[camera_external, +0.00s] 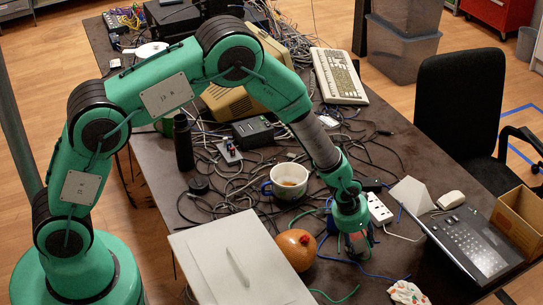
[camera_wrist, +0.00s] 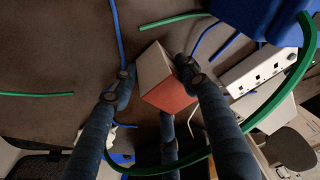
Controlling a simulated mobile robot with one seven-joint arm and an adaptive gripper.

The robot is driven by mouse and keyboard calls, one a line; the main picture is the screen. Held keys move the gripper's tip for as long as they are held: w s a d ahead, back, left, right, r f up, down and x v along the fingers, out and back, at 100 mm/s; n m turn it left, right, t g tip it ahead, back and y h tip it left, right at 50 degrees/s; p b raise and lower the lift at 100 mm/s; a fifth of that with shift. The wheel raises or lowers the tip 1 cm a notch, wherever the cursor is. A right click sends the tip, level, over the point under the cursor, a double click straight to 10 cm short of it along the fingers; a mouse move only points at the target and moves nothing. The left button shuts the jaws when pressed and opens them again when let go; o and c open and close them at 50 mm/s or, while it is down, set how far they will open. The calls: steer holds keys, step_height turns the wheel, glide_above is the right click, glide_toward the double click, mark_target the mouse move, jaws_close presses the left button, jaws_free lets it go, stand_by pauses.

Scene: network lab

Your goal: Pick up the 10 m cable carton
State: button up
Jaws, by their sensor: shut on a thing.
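The carton (camera_wrist: 168,85) is a small box with a pale side and an orange-red side, in the middle of the wrist view. My gripper (camera_wrist: 156,70) has its dark fingers closed against the carton from both sides, with another finger below. In the external view my gripper (camera_external: 356,238) points down at the right part of the table. There the carton is mostly hidden by the fingers, and only a bit of red shows. I cannot tell whether it is clear of the tabletop. No label is readable.
A round orange object (camera_external: 295,250) is just left of my gripper, and a white mug (camera_external: 287,183) is behind it. A white power strip (camera_external: 378,209) lies close on the right. Loose cables surround the spot. A keypad device (camera_external: 474,246) and an open cardboard box (camera_external: 520,222) are further right.

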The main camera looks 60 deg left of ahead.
mark_target(360, 236)
step_height(360, 236, up, 9)
steer(key=shift+r+p, duration=0.1)
steer(key=shift+p, duration=0.4)
